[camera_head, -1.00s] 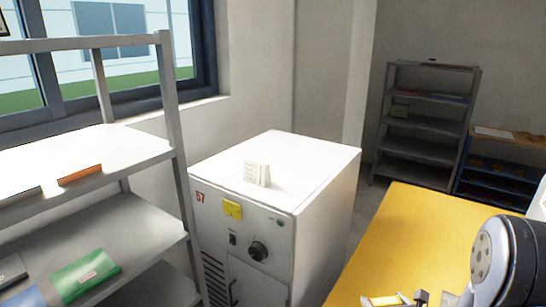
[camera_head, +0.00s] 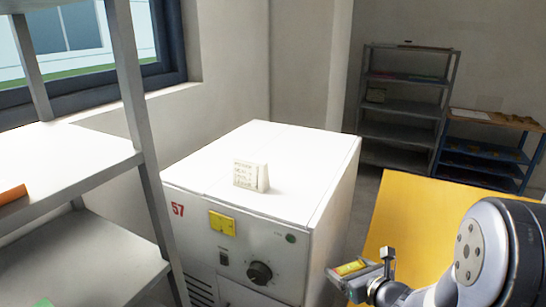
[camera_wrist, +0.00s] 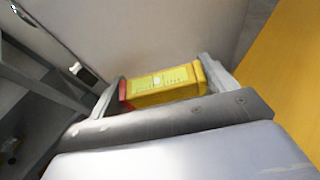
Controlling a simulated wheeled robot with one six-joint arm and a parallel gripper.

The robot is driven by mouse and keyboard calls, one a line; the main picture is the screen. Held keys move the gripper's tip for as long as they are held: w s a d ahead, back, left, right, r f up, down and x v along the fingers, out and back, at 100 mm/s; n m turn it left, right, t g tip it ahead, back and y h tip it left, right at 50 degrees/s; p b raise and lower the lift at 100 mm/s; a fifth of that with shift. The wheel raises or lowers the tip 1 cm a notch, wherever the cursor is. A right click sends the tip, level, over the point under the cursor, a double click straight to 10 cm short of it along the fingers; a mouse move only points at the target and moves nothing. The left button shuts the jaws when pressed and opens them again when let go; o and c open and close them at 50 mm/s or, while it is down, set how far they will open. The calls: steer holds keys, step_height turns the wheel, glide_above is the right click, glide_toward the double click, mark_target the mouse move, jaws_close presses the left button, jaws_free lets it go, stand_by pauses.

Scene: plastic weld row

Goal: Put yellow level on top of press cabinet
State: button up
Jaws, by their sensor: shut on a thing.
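The yellow level (camera_wrist: 165,85) is a short yellow block with a red end, held across between the two fingers of my gripper (camera_wrist: 168,82) in the wrist view. In the head view the level (camera_head: 350,268) and my gripper (camera_head: 362,274) are at the lower right, in front of the cabinet's right side and below its top. The press cabinet (camera_head: 290,150) is a white box with a flat top, marked 57, with a yellow label and a black knob on its front. A small cream block-like card (camera_head: 250,174) stands on its top.
A grey shelf unit (camera_head: 140,120) stands close on the left with an orange item (camera_head: 10,194) on it. A yellow surface (camera_head: 425,215) lies to the right. Another grey shelf (camera_head: 410,110) and a blue rack (camera_head: 487,165) stand at the back. Most of the cabinet top is bare.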

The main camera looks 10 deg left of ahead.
steer(key=s+a+r+n+g+y, duration=0.1)
steer(key=a+r+n+g+y, duration=0.1)
steer(key=r, duration=0.6)
steer(key=s+a+r+n+g+y, duration=0.2)
steer(key=a+r, duration=0.3)
steer(key=r, duration=0.4)
steer(key=s+a+r+n+g+y, duration=0.2)
steer(key=a+r+n+g, duration=0.1)
steer(key=r, duration=0.5)
steer(key=shift+a+r+n, duration=0.15)
steer(key=shift+a+n, duration=0.45)
steer(key=shift+n, duration=0.1)
